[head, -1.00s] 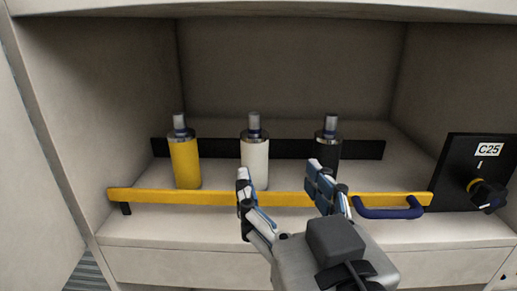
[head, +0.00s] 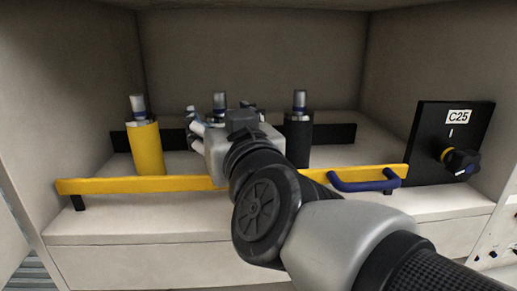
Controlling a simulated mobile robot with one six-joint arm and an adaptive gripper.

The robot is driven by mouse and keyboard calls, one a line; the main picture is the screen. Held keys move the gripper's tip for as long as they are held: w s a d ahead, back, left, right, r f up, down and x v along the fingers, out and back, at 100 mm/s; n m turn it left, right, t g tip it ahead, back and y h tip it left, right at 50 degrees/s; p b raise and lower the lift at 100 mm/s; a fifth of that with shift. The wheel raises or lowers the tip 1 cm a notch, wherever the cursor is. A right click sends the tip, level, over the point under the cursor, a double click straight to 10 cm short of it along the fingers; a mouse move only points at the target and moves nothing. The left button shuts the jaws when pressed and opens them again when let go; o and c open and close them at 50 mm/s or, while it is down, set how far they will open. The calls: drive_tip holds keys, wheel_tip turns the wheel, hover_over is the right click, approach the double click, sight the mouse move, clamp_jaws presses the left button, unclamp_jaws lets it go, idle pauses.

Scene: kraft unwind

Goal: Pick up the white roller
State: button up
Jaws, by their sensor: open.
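The white roller (head: 219,101) stands upright in the recess. Only its metal top shows, because my gripper and wrist hide its white body. My gripper (head: 221,112) is open in front of the white roller, with one finger to the left of the metal top and the other to its right. Whether the fingers touch the roller cannot be seen.
A yellow roller (head: 146,146) stands to the left and a black roller (head: 298,136) to the right. A yellow bar (head: 130,185) with a blue handle (head: 365,184) runs across the front. A black panel marked C25 (head: 432,145) with a knob is at right.

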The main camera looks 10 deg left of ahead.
drive_tip(key=shift+w+a, duration=0.25)
drive_tip(key=shift+w, duration=0.25)
drive_tip(key=shift+s+d+r, duration=0.1)
drive_tip(key=shift+s+d, duration=0.05)
drive_tip(key=shift+s, duration=0.05)
drive_tip(key=shift+w, duration=0.1)
drive_tip(key=c, duration=1.4)
drive_tip(key=shift+c, duration=0.2)
